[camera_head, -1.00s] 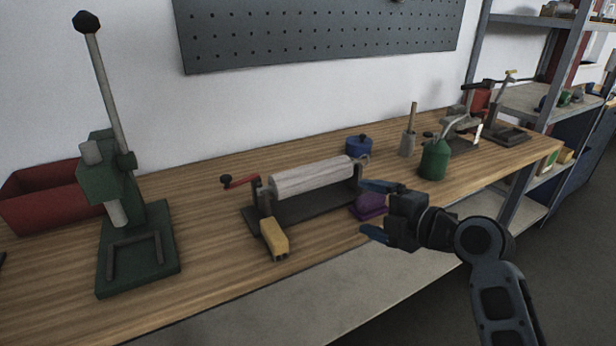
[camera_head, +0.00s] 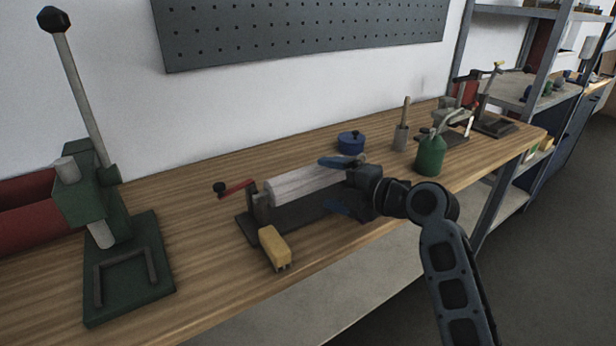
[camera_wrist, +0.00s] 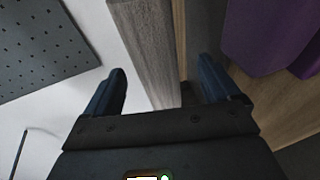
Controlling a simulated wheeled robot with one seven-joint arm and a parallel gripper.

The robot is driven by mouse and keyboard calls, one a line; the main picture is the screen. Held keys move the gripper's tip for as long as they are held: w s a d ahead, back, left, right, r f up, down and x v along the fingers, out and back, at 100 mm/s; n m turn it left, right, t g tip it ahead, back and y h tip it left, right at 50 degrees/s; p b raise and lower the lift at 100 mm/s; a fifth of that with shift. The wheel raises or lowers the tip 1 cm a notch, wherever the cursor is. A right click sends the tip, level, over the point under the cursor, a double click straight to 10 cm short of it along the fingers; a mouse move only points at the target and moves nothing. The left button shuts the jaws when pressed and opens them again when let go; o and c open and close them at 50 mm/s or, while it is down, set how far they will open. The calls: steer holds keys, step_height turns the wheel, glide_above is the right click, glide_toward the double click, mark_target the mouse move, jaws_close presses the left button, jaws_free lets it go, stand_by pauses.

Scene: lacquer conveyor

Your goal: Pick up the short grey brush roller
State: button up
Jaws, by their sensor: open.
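The grey roller (camera_head: 305,183) lies lengthwise on a dark stand with a red crank at its left end, on the wooden bench. It shows pale and streaked. My gripper (camera_head: 332,184) is open at the roller's right end, one blue finger above it in the picture and one below. My gripper hides that end. In the wrist view, a long pale grey bar (camera_wrist: 145,45), seemingly the roller, runs between the open fingers (camera_wrist: 160,85). I cannot tell whether they touch it.
A yellow block (camera_head: 274,247) sits before the stand. A blue pot (camera_head: 351,143) and green can (camera_head: 430,155) stand behind and right. A green press (camera_head: 130,270) is at left. A purple thing (camera_wrist: 270,35) shows in the wrist view. Bare bench lies behind the roller.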

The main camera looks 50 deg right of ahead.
mark_target(325, 179)
steer(key=x, duration=0.1)
steer(key=p+x, duration=0.1)
steer(key=x, duration=0.1)
steer(key=shift+w+r, duration=0.3)
steer(key=shift+w, duration=0.1)
steer(key=shift+w+f, duration=0.2)
steer(key=shift+w, duration=0.3)
steer(key=shift+c, duration=0.4)
steer(key=c, duration=1.1)
steer(key=shift+c, duration=0.2)
steer(key=shift+r, duration=0.1)
